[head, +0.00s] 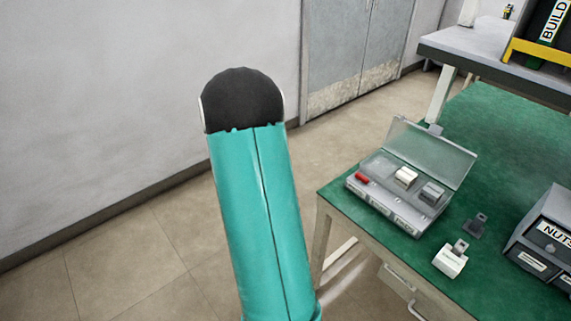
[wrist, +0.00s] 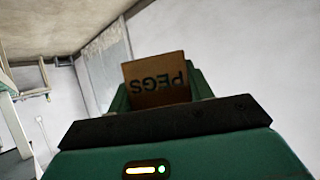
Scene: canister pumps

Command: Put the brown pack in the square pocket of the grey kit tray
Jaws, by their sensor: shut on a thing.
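The brown pack (wrist: 155,78), a flat-faced block marked PEGS that reads upside down, is between the green jaws of my gripper (wrist: 160,94) in the wrist view. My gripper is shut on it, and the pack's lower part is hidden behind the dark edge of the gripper. In the head view the grey kit tray (head: 391,212) lies on the green table with its clear lid raised. A red piece (head: 362,177), a white block (head: 405,176) and a grey block (head: 432,192) sit in it. I cannot tell which pocket is the square one. The gripper and pack are outside the head view.
On the green table (head: 497,150), a white block (head: 450,262) and a small dark grey piece (head: 476,227) lie right of the tray. A grey drawer unit marked NUTS (head: 547,238) stands at the right edge. A raised shelf (head: 480,68) is behind. Open floor lies left of the table.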

